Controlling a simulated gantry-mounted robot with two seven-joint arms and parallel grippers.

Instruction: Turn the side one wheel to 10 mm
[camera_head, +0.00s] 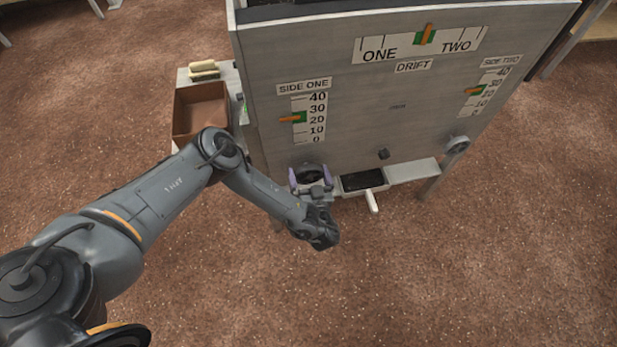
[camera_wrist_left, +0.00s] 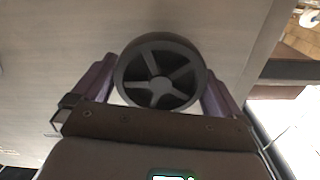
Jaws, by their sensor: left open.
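The side one wheel (camera_head: 309,173) is a dark spoked handwheel low on the grey panel's left, below the SIDE ONE scale (camera_head: 316,118). My right gripper is not in view.
The side two wheel (camera_head: 456,146) is at the panel's lower right, below the SIDE TWO scale (camera_head: 481,90). A black tray (camera_head: 362,181) with a white handle (camera_head: 372,201) is right of my gripper. A brown box (camera_head: 201,108) stands at the left.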

